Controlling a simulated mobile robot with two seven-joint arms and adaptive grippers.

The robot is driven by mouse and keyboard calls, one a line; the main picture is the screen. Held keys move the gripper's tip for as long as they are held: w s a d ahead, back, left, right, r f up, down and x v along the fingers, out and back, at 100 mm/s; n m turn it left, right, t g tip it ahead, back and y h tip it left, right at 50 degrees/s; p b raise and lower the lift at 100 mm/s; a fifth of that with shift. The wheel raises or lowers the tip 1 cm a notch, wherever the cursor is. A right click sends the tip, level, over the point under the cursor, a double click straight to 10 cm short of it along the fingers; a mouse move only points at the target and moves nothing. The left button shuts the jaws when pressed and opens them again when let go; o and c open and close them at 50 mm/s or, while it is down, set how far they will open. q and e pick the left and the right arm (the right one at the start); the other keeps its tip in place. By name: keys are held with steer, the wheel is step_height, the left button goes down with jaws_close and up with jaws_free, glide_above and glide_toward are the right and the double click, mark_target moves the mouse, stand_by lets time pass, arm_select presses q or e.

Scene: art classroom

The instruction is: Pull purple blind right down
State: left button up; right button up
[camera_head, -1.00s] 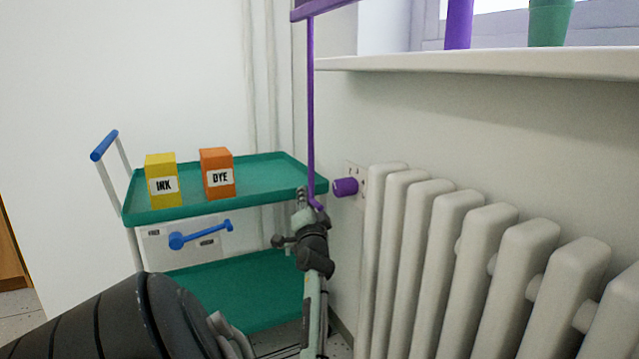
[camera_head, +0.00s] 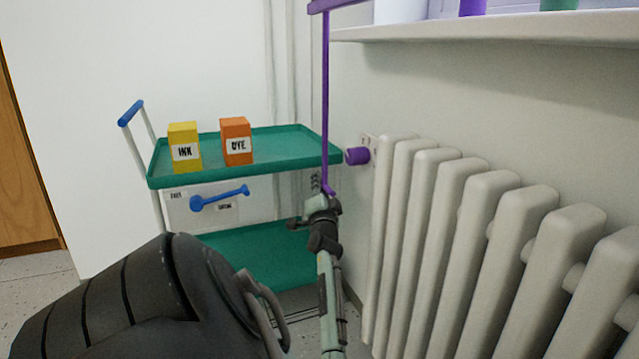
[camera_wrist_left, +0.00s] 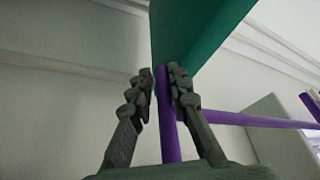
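The purple blind shows only as its bottom bar (camera_head: 338,4) at the top edge of the head view. A thin purple pull rod (camera_head: 325,100) hangs from the bar and ends in a small hook. My left gripper (camera_head: 322,203) is at the rod's lower end, in front of the trolley's right end. In the left wrist view, the rod (camera_wrist_left: 170,135) runs between the two fingers (camera_wrist_left: 163,85), which are closed in around it. The exact finger contact is dark and hard to see. My right gripper is not in view.
A teal trolley (camera_head: 275,146) with a yellow ink box (camera_head: 185,147) and an orange dye box (camera_head: 236,141) stands behind my left gripper. A white radiator (camera_head: 470,230) with a purple knob (camera_head: 357,156) is close on the right, under a windowsill (camera_head: 500,28).

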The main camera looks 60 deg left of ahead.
mark_target(324, 156)
arm_select(q)
steer(key=o, duration=0.3)
steer(key=shift+w+d+f, duration=0.15)
steer(key=shift+w+d, duration=0.1)
steer(key=shift+w, duration=0.2)
steer(key=shift+o, duration=0.2)
steer(key=shift+r, duration=0.2)
steer(key=shift+s+a+r, duration=0.1)
steer(key=shift+s+r, duration=0.05)
steer(key=shift+r, duration=0.2)
step_height(324, 156, up, 9)
steer(key=shift+r, duration=0.1)
steer(key=shift+p+v, duration=0.35)
steer(key=shift+v, duration=4.2)
